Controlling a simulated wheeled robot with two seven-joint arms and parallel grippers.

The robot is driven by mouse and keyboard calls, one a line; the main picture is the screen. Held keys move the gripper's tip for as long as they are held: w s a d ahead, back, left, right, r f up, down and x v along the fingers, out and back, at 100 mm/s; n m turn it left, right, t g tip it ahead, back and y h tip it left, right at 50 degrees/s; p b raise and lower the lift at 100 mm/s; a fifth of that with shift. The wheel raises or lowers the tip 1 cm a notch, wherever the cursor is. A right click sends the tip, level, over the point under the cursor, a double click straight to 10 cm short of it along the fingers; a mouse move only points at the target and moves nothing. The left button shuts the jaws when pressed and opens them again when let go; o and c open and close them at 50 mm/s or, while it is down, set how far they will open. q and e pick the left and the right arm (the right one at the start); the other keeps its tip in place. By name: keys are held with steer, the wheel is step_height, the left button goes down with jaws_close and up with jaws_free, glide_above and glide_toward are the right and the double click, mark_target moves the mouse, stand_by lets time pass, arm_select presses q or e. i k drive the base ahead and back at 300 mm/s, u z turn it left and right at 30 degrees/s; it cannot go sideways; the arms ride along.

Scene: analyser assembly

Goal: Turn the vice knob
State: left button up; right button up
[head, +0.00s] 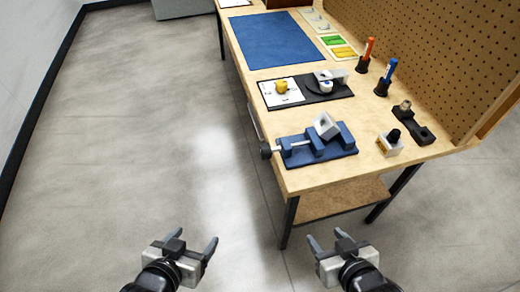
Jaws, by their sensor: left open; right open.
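A blue vice (317,146) sits on the near left part of the wooden bench, at its edge. Its dark knob (265,151) sticks out to the left past the bench edge, on a metal screw. A light grey block with a round hole (326,125) is tilted at the vice jaws; whether it is clamped cannot be told. My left gripper (198,244) is open and empty over the floor, left of the bench. My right gripper (326,240) is open and empty, below and in front of the bench. Both are well apart from the knob.
The wooden bench (420,153) has a pegboard (440,50) along its right side. A black plate (310,100) with a yellow part lies behind the vice. A blue mat (272,40), holders with orange and blue tools, and small parts stand around. The floor at left (130,130) is clear.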

mark_target(265, 151)
steer(key=u, duration=1.95)
steer(key=i, duration=3)
steer(key=z, duration=3.95)
steer(key=i, duration=0.45)
steer(key=z, duration=0.05)
